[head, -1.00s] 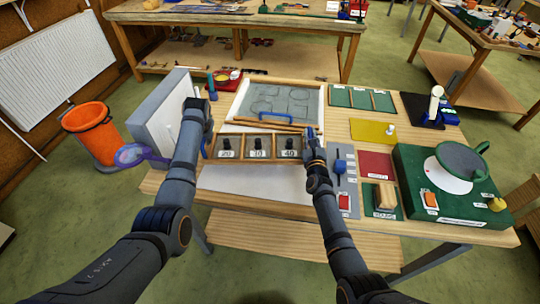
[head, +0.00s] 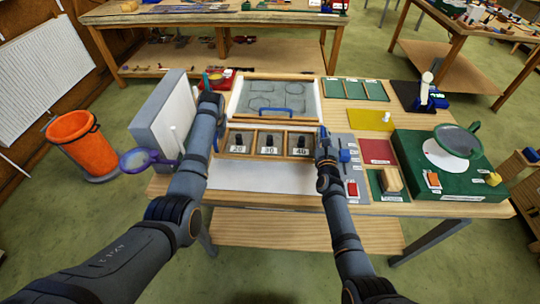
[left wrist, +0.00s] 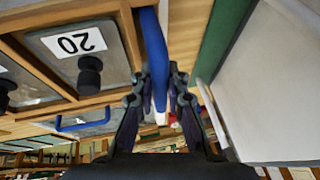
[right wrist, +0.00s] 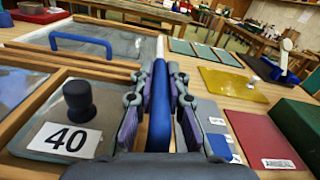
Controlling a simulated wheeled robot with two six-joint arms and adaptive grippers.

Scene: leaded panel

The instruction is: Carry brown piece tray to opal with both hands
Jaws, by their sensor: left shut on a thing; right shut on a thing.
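The brown wooden tray (head: 242,152) has three compartments holding glassy pieces with black knobs, labelled 20, 30 and 40. It appears in front of the leaded panel in the head view. My left gripper (head: 212,108) is shut on the blue handle (left wrist: 154,60) at the tray's left end, beside the 20 piece (left wrist: 75,42). My right gripper (head: 325,147) is shut on the blue handle (right wrist: 160,110) at its right end, beside the 40 piece (right wrist: 70,125). Whether the tray is clear of the table is unclear. I cannot make out which thing is the opal.
The framed panel (head: 275,97) with a blue handle lies behind the tray. A white sheet (head: 265,178) lies in front. A grey upright block (head: 160,115) and purple hand lens (head: 140,158) stand left. Yellow (head: 370,120) and red (head: 377,152) sheets and a green machine base (head: 410,150) crowd the right.

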